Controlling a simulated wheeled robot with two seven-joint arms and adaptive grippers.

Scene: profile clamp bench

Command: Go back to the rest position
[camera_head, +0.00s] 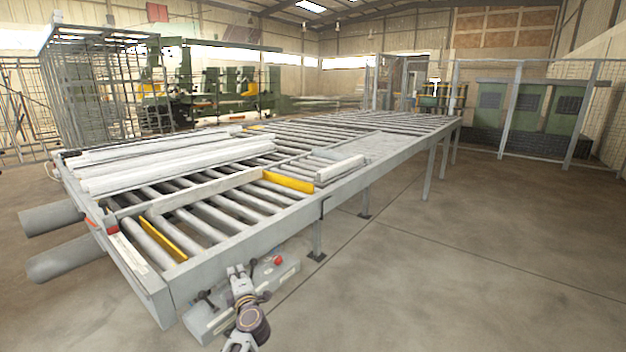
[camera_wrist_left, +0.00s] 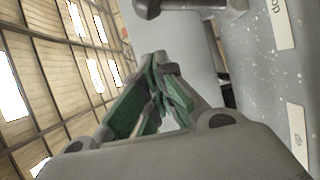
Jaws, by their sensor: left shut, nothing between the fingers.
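My left gripper (camera_head: 238,271) is low in the head view, in front of the near end of the roller table, over a grey control box (camera_head: 287,271). In the left wrist view its green-padded fingers (camera_wrist_left: 163,84) are shut with nothing between them. The box carries a red button (camera_head: 279,261) and a dark lever knob (camera_head: 264,297). In the left wrist view a dark handle (camera_wrist_left: 196,5) lies beyond the fingertips, beside a grey face with white labels (camera_wrist_left: 281,22). I cannot tell whether the fingers touch the handle. My right gripper is not in view.
The roller table (camera_head: 240,239) runs from the near left to the back. Long pale profiles (camera_head: 175,165) lie on it at the left, and a shorter block (camera_head: 341,168) at the right. The concrete floor (camera_head: 450,260) to the right is clear. A wire fence (camera_head: 540,110) stands behind.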

